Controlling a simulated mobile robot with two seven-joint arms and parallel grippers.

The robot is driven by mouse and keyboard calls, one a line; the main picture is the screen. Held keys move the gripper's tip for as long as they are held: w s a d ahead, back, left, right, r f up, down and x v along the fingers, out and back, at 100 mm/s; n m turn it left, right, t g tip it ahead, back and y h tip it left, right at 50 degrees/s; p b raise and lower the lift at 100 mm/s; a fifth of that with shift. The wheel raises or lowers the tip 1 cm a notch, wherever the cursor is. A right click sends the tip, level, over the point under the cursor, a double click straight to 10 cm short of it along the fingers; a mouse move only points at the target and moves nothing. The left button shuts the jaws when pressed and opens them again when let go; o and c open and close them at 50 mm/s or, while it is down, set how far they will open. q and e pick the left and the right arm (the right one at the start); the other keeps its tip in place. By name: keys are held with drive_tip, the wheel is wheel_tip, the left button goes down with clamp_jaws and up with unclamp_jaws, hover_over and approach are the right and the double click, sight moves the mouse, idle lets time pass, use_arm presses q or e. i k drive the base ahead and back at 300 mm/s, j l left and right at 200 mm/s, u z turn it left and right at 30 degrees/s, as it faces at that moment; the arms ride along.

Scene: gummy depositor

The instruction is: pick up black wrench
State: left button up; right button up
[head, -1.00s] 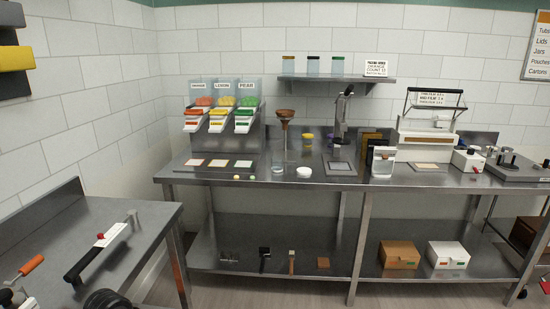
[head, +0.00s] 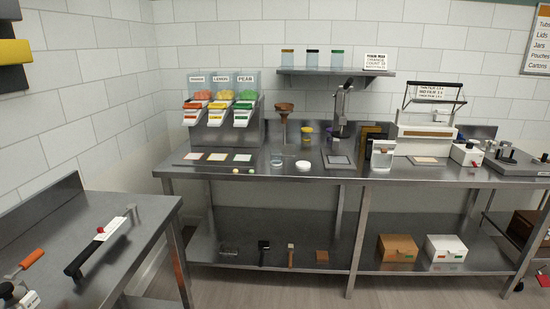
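No object is clearly readable as a black wrench at this size. A long black-handled tool (head: 86,259) with a red knob and a silver end lies slantwise on the left steel table (head: 140,243). A smaller black tool (head: 264,251) rests on the lower shelf of the main bench; its exact shape is too small to tell. An orange-handled tool (head: 30,260) lies at the left table's left side. Neither of my grippers is in view.
The main steel bench (head: 300,177) carries candy dispensers (head: 222,105), a funnel stand (head: 284,112) and a sealing machine (head: 427,135). Its lower shelf (head: 338,258) holds several tools, a brown box (head: 397,248) and a white box (head: 445,248). Floor shows in front.

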sight(73, 270)
drive_tip(key=u, duration=0.5)
drive_tip(key=i+u, duration=0.1)
drive_tip(key=u, duration=0.35)
drive_tip(key=l+u, duration=0.1)
drive_tip(key=u, duration=0.4)
drive_tip(key=i+u, duration=0.1)
drive_tip(key=u, duration=0.35)
drive_tip(key=l+u, duration=0.1)
drive_tip(key=u, duration=0.4)
drive_tip(key=l+u, duration=0.1)
drive_tip(key=u, duration=0.35)
drive_tip(key=i+l+z, duration=0.1)
drive_tip(key=z, duration=1.4)
drive_tip(key=i+l+u, duration=0.2)
drive_tip(key=l, duration=0.2)
drive_tip(key=i+l+u, duration=0.2)
drive_tip(key=l, duration=0.2)
drive_tip(key=k+j, duration=0.05)
drive_tip(key=k, duration=0.05)
